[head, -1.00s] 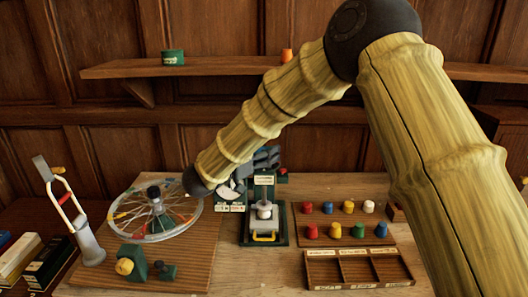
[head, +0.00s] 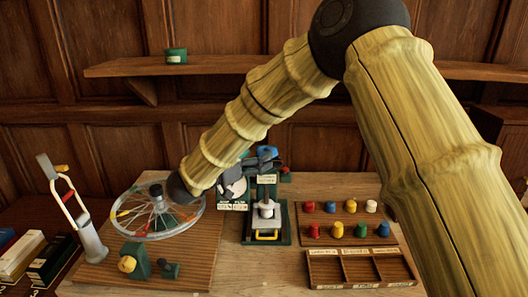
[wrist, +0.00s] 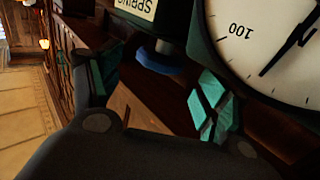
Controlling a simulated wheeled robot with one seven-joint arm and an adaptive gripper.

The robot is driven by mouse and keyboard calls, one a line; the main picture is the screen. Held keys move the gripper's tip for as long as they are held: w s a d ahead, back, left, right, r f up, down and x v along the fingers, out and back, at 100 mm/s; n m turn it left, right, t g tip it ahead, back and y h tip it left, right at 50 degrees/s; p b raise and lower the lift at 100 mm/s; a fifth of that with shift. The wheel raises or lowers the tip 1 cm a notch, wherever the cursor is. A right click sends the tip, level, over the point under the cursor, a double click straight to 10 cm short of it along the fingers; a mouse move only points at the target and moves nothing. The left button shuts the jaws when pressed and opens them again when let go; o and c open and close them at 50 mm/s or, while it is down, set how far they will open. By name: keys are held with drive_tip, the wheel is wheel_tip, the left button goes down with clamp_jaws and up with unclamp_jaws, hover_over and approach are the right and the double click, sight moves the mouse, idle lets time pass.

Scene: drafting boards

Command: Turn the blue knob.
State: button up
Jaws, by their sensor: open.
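The blue knob (wrist: 160,62) shows in the wrist view as a blue rim under a dark housing with a "SPRING" label, close to a large white dial (wrist: 262,40). In the head view a blue part (head: 267,152), likely this knob, shows at the top of the dark green test stand (head: 281,215). My gripper (wrist: 164,66) is open, its teal-padded fingers to either side of the blue knob in the wrist picture. I cannot tell whether they touch it. In the head view the gripper is partly hidden by my own arm.
A spoked wheel (head: 155,212) on a wooden board stands left of the stand. Right of it are a board of coloured pegs (head: 345,208), including a blue one (head: 382,229), and an empty wooden tray (head: 360,268). A shelf (head: 210,66) runs behind.

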drive_tip(key=v, duration=0.7)
drive_tip(key=shift+s+a, duration=0.15)
